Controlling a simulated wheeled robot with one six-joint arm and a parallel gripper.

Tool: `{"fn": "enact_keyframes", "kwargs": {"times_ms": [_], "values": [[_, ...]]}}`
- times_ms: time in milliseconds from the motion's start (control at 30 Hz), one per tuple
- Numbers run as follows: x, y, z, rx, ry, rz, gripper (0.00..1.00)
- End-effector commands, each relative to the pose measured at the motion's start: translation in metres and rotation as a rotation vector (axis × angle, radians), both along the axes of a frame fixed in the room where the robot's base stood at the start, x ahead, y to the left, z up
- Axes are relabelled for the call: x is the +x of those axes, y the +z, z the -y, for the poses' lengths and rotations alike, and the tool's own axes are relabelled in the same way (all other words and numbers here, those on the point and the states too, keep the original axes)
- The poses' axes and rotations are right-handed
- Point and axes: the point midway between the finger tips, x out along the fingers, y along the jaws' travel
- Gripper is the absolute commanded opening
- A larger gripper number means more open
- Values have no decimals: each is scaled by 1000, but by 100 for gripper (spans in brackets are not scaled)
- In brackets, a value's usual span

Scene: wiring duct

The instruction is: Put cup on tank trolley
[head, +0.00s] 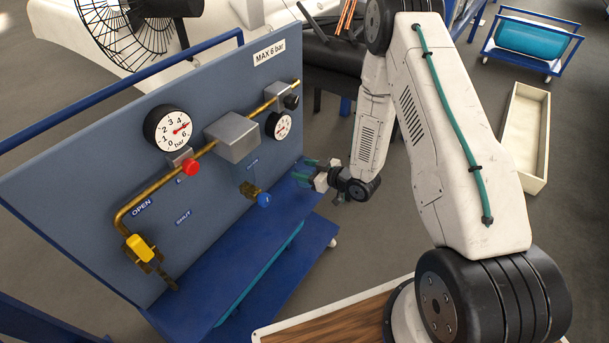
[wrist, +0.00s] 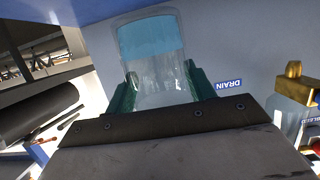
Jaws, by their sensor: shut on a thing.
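A clear cup (wrist: 152,72) sits between the green fingers of my gripper (wrist: 161,90) in the wrist view. Its far part looks light blue; I cannot tell whether that is liquid or colour. In the head view my gripper (head: 311,172) is beside the right end of the blue gauge panel, above its lower shelf, and the cup is hard to make out. A blue trolley with a teal tank (head: 523,37) stands at the upper right. The gauge panel's blue base (head: 240,255) also has a teal object under its shelf, mostly hidden.
The panel (head: 85,190) carries brass pipe, gauges, a yellow handle (head: 139,247), a red knob (head: 192,167) and a blue knob (head: 264,200). A DRAIN label (wrist: 229,84) is close by. An open pale box (head: 525,135) lies on the floor at right. A black fan (head: 125,30) stands behind.

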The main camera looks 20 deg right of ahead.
Motion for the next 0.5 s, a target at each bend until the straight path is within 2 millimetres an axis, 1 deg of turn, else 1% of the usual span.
{"fn": "enact_keyframes", "kwargs": {"times_ms": [200, 400, 500], "values": [[15, -2, 4, -1, -1, 1, 32], [14, -34, 3, 1, -1, -3, 32], [14, -37, 3, 1, -1, 0, 32]]}}
